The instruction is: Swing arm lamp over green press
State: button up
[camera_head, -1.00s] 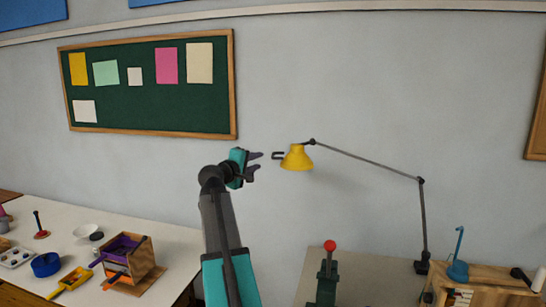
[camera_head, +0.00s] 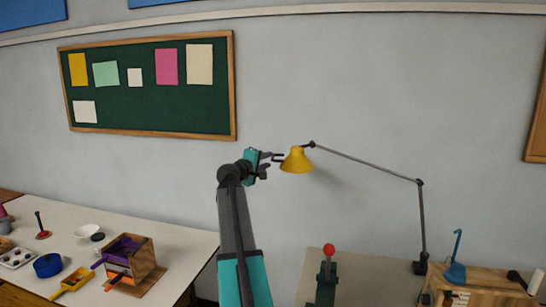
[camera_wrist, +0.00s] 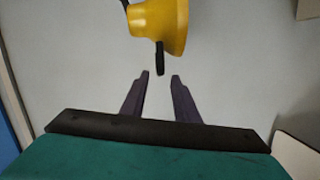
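The arm lamp has a yellow shade (camera_head: 296,160) on a thin dark jointed arm (camera_head: 365,162), whose base (camera_head: 421,268) stands at the right. The shade hangs up and to the left of the green press (camera_head: 326,287), which has a red knob on top and is cut by the lower edge. A small dark handle (camera_wrist: 160,58) sticks out from the shade toward my gripper (camera_head: 270,162). In the wrist view my gripper (camera_wrist: 160,78) is open and empty, and the handle's end lies just beyond the gap between the fingertips. I cannot tell whether they touch.
A white table (camera_head: 180,237) at the left holds a wooden box (camera_head: 148,257), a blue round container (camera_head: 47,265) and other craft things. A wooden bench (camera_head: 488,282) with a blue tool is at the right. The wall behind is clear around the lamp.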

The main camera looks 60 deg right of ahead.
aim_at(273, 158)
jog(key=shift+w+d+f+p, duration=0.15)
jog(key=shift+d+p, duration=0.25)
jog(key=shift+d, duration=1.05)
jog(key=shift+w+d+f+p, duration=0.15)
jog(key=shift+d+p, duration=0.25)
jog(key=shift+d, duration=1.05)
grip_shut()
